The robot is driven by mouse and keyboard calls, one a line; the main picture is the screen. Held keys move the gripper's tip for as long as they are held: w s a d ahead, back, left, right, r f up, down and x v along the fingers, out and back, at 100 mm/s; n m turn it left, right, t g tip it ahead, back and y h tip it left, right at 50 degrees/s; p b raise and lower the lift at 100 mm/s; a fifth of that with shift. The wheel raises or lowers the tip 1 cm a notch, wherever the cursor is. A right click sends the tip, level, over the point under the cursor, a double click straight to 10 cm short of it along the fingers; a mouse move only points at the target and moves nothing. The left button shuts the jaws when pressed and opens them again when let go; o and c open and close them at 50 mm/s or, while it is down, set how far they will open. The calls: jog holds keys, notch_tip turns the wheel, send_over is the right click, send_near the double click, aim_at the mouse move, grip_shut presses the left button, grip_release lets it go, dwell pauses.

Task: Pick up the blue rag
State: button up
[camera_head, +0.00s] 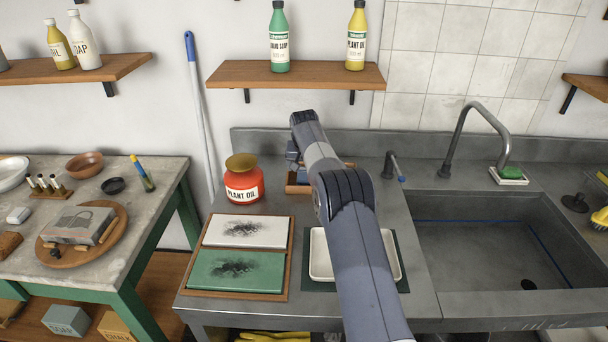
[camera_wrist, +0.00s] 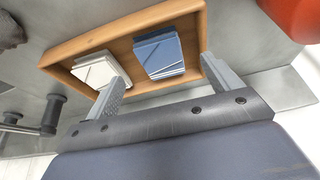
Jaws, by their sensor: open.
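In the wrist view, a folded blue rag (camera_wrist: 158,54) lies in a shallow wooden tray (camera_wrist: 128,42), beside a folded white cloth (camera_wrist: 94,69). My gripper (camera_wrist: 160,68) is open and empty, its two fingers spread to either side of the blue rag. One finger reaches over the white cloth's edge, the other over the tray's rim. I cannot tell whether either finger touches anything. In the head view, my gripper (camera_head: 293,155) is at the tray (camera_head: 298,189) at the back of the counter; my arm largely hides the tray, and the blue rag cannot be made out there.
A red plant oil jar (camera_head: 243,182) stands just left of the tray. In front are a wooden board with inked white and green plates (camera_head: 236,272) and a white tray (camera_head: 320,258). A small tap (camera_head: 391,165) and the sink (camera_head: 485,240) are to the right; a shelf (camera_head: 295,74) hangs above.

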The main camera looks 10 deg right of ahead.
jog(key=shift+p+x, duration=1.1)
jog(key=shift+x, duration=2.2)
jog(key=shift+s+f, duration=0.1)
jog(key=shift+s, duration=0.1)
jog(key=shift+c, duration=0.5)
jog(key=c, duration=0.9)
jog(key=shift+c, duration=0.2)
notch_tip(320, 180, up, 9)
jog(key=shift+p, duration=0.9)
jog(key=shift+r+p, duration=0.6)
jog(key=shift+p, duration=0.05)
